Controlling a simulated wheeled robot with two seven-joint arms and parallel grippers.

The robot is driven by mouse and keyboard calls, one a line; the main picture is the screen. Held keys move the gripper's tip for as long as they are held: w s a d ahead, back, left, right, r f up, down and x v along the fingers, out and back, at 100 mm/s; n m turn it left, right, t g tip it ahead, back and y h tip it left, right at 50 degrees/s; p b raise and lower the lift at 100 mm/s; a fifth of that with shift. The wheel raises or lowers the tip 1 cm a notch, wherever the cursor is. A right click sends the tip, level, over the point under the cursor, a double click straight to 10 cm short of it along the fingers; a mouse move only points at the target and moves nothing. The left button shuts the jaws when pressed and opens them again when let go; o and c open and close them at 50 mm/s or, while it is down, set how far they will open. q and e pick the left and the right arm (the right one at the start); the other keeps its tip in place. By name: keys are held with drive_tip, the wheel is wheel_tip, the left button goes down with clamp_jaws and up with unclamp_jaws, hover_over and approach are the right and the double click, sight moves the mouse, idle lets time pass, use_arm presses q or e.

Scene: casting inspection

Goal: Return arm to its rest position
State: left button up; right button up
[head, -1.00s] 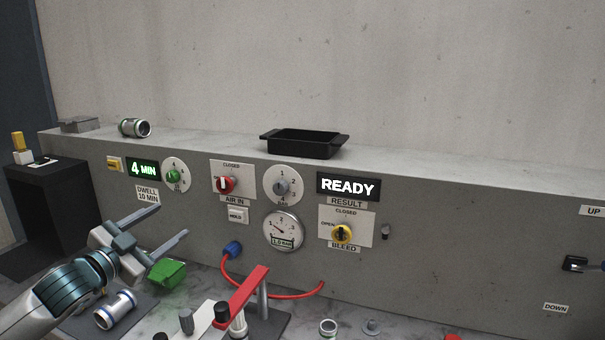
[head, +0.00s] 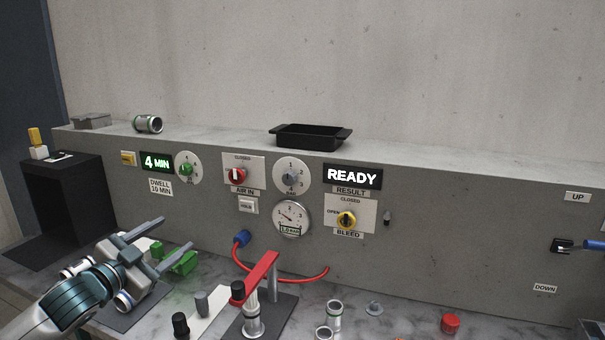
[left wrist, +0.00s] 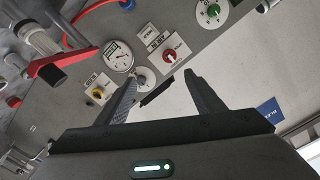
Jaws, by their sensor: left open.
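My left gripper (head: 162,246) is in the lower left of the head view, its two fingers spread apart and empty. It hangs above the bench top, in front of the grey panel. In the left wrist view the open fingers (left wrist: 160,100) point toward the panel with nothing between them. My left arm hides part of a silver cylinder (head: 125,302) on a dark mat. A green part (head: 182,262) lies just past the fingers.
A black tray (head: 310,139) sits on the ledge. Silver cylinders (head: 334,314) stand near the front.

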use_arm(q)
drive_tip(key=s+d+f+n+g+y, duration=0.1)
drive_tip(key=s+d+f+g, duration=0.15)
drive_tip(key=s+f, duration=0.4)
drive_tip(key=s+d+f+n+g+y, duration=0.1)
drive_tip(key=s+d+f+n, duration=0.15)
drive_tip(key=f, duration=0.75)
drive_tip(key=s+d+f+n+g+y, duration=0.1)
drive_tip(key=s+d+f+g, duration=0.15)
drive_tip(key=s+f, duration=0.5)
drive_tip(key=s+f+n+g+y, duration=0.15)
drive_tip(key=s+f, duration=0.35)
drive_tip(key=s, duration=0.5)
drive_tip(key=s+f+n+g, duration=0.1)
drive_tip(key=s+f+g, duration=0.2)
drive_tip(key=s+f, duration=0.5)
drive_tip(key=s+f+n+g+y, duration=0.1)
drive_tip(key=s+f+n+g, duration=0.15)
drive_tip(key=s, duration=0.95)
wheel_tip(320, 180, down, 27)
drive_tip(key=m+g, duration=0.1)
drive_tip(key=s+a+f+g, duration=0.1)
drive_tip(key=s+a+f, duration=0.1)
drive_tip(key=s+f, duration=1.7)
drive_tip(key=shift+s+a+f+g, duration=0.2)
drive_tip(key=shift+a+g, duration=0.1)
drive_tip(key=shift+a, duration=0.1)
